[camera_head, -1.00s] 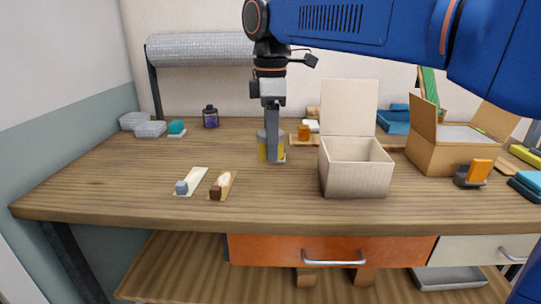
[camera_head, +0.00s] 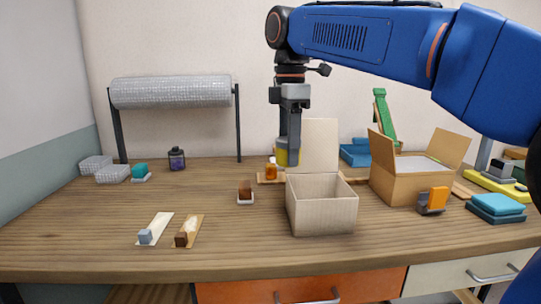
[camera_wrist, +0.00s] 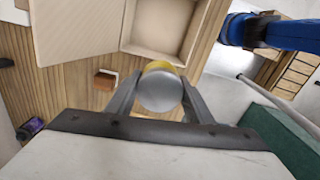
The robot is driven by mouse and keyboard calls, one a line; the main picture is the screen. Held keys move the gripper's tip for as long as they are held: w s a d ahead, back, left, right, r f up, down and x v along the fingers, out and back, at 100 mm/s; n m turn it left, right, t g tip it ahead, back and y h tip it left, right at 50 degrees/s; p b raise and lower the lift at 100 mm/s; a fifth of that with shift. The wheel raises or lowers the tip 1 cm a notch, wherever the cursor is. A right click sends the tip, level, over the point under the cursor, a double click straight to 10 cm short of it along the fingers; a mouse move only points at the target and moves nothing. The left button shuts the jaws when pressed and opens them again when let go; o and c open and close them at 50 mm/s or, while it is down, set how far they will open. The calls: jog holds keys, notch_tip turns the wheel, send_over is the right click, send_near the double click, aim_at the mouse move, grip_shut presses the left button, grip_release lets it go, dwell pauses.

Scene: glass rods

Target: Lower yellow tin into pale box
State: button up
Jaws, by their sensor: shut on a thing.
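My gripper (camera_head: 289,152) is shut on the yellow tin (camera_head: 282,158), which hangs upright above the table beside the raised lid of the pale box. The tin's round grey top (camera_wrist: 160,91) shows between my fingers in the wrist view, with a yellow rim. The pale box (camera_head: 322,214) stands open on the table, its lid (camera_head: 320,145) raised at the back. In the wrist view the pale box (camera_wrist: 165,28) looks empty inside and lies beyond the tin. The tin is outside the box opening, near its back left.
A brown block on a white pad (camera_head: 245,193) sits left of the pale box. A cardboard box (camera_head: 407,185) with open flaps and an orange-grey item (camera_head: 433,201) are to the right.

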jog(key=w+d+f, duration=0.1)
jog(key=d, duration=0.7)
jog(key=shift+w+d+f, duration=0.25)
jog(key=shift+w+f, duration=0.1)
jog(key=shift+w, duration=0.05)
jog(key=shift+f, duration=0.1)
jog(key=shift+f, duration=4.7)
jog(key=shift+f, duration=2.1)
